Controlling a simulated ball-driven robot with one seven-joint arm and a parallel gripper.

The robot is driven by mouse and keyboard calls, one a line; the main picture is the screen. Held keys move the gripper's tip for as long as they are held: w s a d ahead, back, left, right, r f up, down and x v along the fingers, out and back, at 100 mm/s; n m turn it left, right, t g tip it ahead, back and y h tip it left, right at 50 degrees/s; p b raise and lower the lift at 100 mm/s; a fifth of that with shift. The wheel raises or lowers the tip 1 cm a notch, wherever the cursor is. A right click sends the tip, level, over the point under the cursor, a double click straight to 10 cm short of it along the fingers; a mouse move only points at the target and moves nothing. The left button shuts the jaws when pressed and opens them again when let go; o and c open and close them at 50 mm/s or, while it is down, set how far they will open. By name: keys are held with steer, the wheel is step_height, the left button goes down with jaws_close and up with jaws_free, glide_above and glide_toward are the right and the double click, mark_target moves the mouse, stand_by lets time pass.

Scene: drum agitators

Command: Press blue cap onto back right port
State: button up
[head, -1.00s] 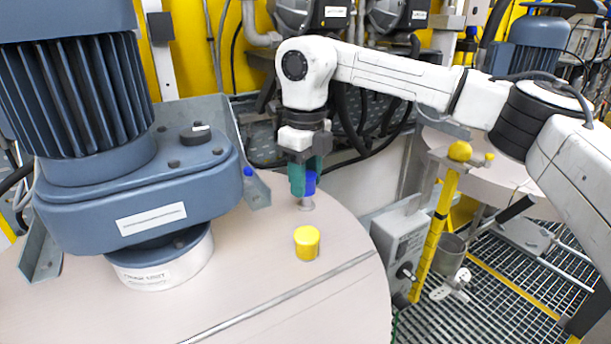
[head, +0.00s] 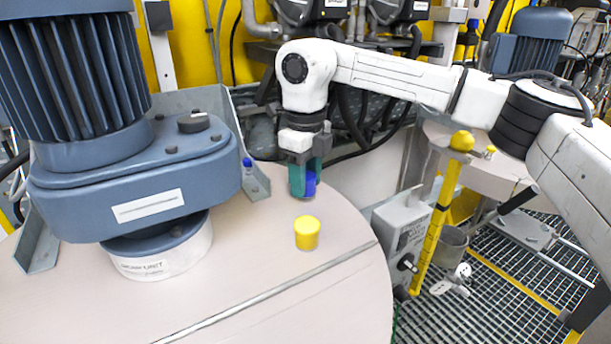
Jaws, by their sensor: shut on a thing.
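The blue cap (head: 310,184) is between the teal fingers of my gripper (head: 303,183), which is shut on it. The gripper points straight down over the back right part of the drum lid (head: 270,285). The back right port is hidden under the cap and fingers. The cap is at or very near the lid there; I cannot tell whether it is fully seated. A yellow cap (head: 307,233) stands upright on the lid in front of the gripper.
The blue-grey agitator motor and gearbox (head: 135,180) fill the left of the lid. A steel bracket (head: 255,182) with a small blue knob stands left of my gripper. A yellow post (head: 438,215) and grey box (head: 402,238) stand right of the drum.

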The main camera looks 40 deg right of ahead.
steer(key=shift+f+b, duration=0.3)
steer(key=shift+f, duration=0.3)
stand_by(1.0)
steer(key=o, duration=1.1)
steer(key=shift+r, duration=0.15)
steer(key=shift+r+p, duration=1.3)
steer(key=shift+r, duration=0.7)
